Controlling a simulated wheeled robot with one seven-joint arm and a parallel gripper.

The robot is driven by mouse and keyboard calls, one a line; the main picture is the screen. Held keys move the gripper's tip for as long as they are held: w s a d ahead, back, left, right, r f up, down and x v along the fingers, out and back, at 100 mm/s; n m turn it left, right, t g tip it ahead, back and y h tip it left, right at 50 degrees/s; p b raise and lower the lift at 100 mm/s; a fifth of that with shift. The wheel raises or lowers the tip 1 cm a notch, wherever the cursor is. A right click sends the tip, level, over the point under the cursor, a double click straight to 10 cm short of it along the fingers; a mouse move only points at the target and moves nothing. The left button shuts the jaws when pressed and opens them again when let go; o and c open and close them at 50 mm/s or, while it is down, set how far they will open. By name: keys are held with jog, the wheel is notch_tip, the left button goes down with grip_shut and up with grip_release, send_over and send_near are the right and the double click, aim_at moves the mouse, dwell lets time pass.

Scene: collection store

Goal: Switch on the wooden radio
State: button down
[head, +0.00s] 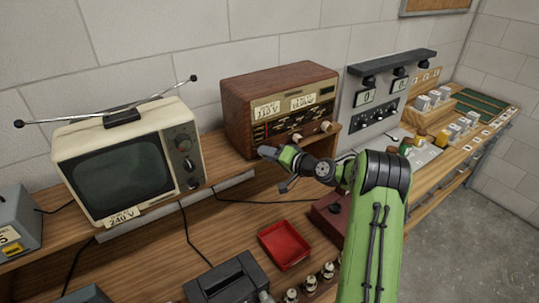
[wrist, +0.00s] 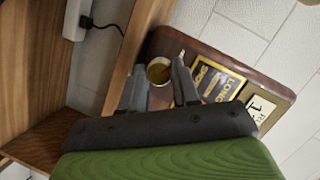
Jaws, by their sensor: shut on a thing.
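The wooden radio (head: 265,88) stands on the raised wooden shelf against the wall, with white labels, a dial and several knobs on its front. My gripper (head: 268,153) is at the lower left of that front. In the wrist view the radio (wrist: 208,52) appears tilted, and my gripper (wrist: 159,68) has one finger on each side of a round, brass-coloured knob (wrist: 159,73). The fingers are shut on this knob. My gripper hides the knob in the head view. I cannot tell whether the radio is on.
A cream television (head: 118,165) with a wide antenna stands left of the radio. A grey meter panel (head: 375,100) stands close on its right. Below are a red tray (head: 284,245), a dark box (head: 228,282) and several small glass tubes. A cable hangs from the shelf.

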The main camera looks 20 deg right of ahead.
jog(key=shift+d+f+m+t+y+b, duration=0.15)
jog(key=shift+m+t+y, duration=0.35)
jog(key=shift+m, duration=1.85)
jog(key=shift+a+f+m+t+y+b, duration=0.2)
jog(key=shift+m+t, duration=0.55)
jog(key=shift+m, duration=1.55)
jog(key=shift+d+f+m+t+y+b, duration=0.15)
jog(key=shift+m+t+y, duration=0.4)
jog(key=shift+m, duration=1.8)
jog(key=c, duration=0.8)
grip_release()
